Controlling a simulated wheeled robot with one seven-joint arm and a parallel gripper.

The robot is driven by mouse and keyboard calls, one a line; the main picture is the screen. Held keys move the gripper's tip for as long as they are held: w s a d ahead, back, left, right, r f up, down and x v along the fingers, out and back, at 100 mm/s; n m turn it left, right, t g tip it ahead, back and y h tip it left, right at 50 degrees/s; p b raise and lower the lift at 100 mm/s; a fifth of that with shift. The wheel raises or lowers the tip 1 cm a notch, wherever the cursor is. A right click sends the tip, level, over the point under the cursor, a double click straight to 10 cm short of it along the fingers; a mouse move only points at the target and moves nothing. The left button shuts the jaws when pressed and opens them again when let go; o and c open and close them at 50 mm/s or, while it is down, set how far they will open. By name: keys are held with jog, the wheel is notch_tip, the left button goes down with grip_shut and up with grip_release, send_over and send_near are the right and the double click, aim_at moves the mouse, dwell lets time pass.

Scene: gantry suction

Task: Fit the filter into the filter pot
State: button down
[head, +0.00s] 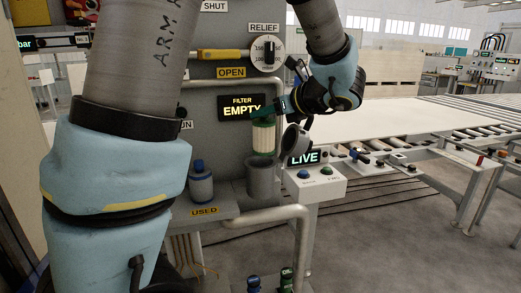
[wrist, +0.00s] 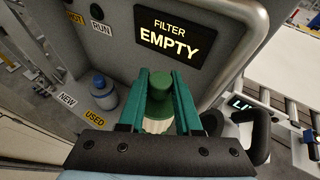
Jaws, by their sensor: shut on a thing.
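The filter (head: 263,139) is a cream pleated cylinder with a green cap. In the head view it hangs upright, directly above the filter pot (head: 262,180), a grey open cylinder. Its lower end is close to the pot's rim; I cannot tell whether they touch. My gripper (head: 263,117) is shut on the filter's green cap. In the wrist view the green fingers of my gripper (wrist: 157,90) lie on both sides of the filter's cap (wrist: 160,86); the pot is hidden there. The pot's round lid (head: 297,139) appears swung open at the right.
A blue-capped grey filter (head: 201,184) stands on the shelf by the USED label (head: 204,211). The panel sign (head: 242,107) reads FILTER EMPTY. A grey pipe (head: 300,235) runs below the pot. A LIVE button box (head: 318,180) stands right of it, near the conveyor.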

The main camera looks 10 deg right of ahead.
aim_at(261, 155)
jog(key=shift+x, duration=0.85)
notch_tip(261, 155, down, 7)
jog(key=shift+s+f+p, duration=0.1)
jog(key=shift+p, duration=0.4)
jog(key=shift+f, duration=2.1)
jog(key=shift+f, duration=0.15)
jog(key=c, duration=0.6)
grip_release()
jog(key=shift+d, duration=0.1)
